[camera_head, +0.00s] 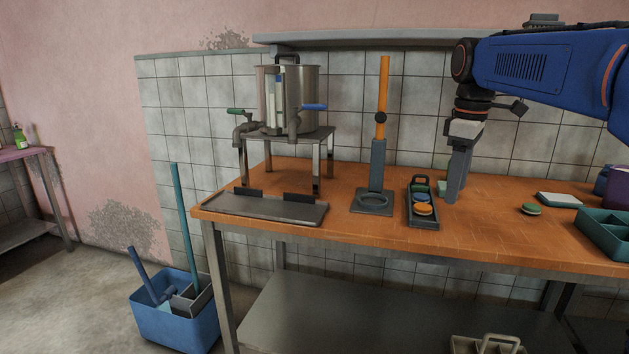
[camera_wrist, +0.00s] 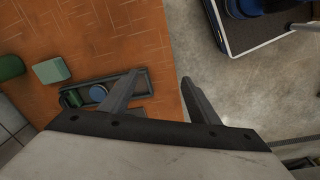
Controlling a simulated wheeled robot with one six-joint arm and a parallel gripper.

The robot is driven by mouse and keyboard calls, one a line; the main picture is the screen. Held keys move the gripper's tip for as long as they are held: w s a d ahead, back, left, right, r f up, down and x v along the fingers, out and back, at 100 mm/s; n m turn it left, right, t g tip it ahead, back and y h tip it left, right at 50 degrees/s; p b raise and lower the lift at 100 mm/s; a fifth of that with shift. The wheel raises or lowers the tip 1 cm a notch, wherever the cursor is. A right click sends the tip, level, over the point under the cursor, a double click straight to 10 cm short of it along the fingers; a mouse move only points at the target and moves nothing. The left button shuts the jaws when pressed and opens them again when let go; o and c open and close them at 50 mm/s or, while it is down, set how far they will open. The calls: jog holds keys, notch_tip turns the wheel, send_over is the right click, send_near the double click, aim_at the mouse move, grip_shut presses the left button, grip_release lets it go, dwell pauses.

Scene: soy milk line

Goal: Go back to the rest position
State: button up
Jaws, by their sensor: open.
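My gripper (camera_head: 451,198) points down over the orange worktop, just right of the small dark carrier (camera_head: 411,211) in the head view. Its two fingers are spread apart with nothing between them; they also show in the wrist view (camera_wrist: 164,78). In the wrist view one finger covers part of the carrier (camera_wrist: 141,86). My blue arm reaches in from the upper right.
A steel pot (camera_head: 303,92) with taps stands on a metal stand (camera_head: 318,155) at the table's left. A post with an orange top (camera_head: 384,88) stands left of the carrier. A green round piece (camera_head: 530,209), a pale block (camera_head: 559,200) and a teal tray (camera_head: 597,232) are at right. A shelf (camera_head: 390,39) hangs behind.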

jog(key=s+a+f+m+t, duration=0.2)
jog(key=s+f+m, duration=0.8)
jog(key=s+f, duration=1.4)
jog(key=shift+s+a+t, duration=0.15)
jog(key=shift+s+t, duration=0.75)
jog(key=shift+t, duration=0.1)
